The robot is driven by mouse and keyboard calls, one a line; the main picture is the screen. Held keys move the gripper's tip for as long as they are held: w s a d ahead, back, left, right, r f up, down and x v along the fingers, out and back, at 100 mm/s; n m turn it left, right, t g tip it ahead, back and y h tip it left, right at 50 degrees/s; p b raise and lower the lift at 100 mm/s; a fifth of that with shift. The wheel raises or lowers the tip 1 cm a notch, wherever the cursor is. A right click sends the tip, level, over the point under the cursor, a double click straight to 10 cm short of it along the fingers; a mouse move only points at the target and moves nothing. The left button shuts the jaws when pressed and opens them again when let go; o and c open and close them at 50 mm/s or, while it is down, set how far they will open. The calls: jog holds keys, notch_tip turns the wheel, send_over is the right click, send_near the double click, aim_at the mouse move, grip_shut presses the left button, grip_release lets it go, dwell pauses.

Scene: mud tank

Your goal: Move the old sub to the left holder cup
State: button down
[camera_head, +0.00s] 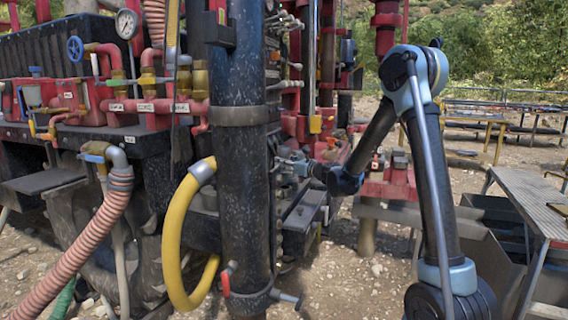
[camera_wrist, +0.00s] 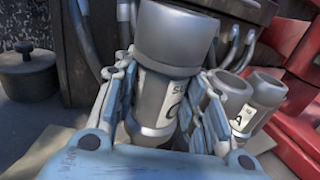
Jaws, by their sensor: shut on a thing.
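My gripper (camera_wrist: 168,78) is shut on a grey metal cylinder, which I take to be the old sub (camera_wrist: 178,35). The cylinder has a wide collar at the top and a pale label with partly hidden black letters. In the head view my gripper (camera_head: 296,164) reaches in beside the red machinery, behind the dark vertical pipe, and the cylinder cannot be made out clearly. I cannot tell which part is the left holder cup.
In the wrist view, two more grey cylinders (camera_wrist: 264,92) stand just right of my gripper, one marked "A". Red metalwork (camera_wrist: 300,85) is beyond them. A lidded dark pot (camera_wrist: 27,77) sits at left. The thick pipe (camera_head: 243,150) and yellow hose (camera_head: 173,235) stand left of my arm.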

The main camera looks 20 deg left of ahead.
aim_at(287, 176)
jog(key=shift+f, duration=2.55)
jog(key=shift+f, duration=0.55)
jog(key=shift+s+f, duration=0.1)
jog(key=shift+s, duration=0.05)
jog(key=c, duration=0.9)
grip_release()
jog(key=shift+f, duration=0.1)
jog(key=v, duration=1.2)
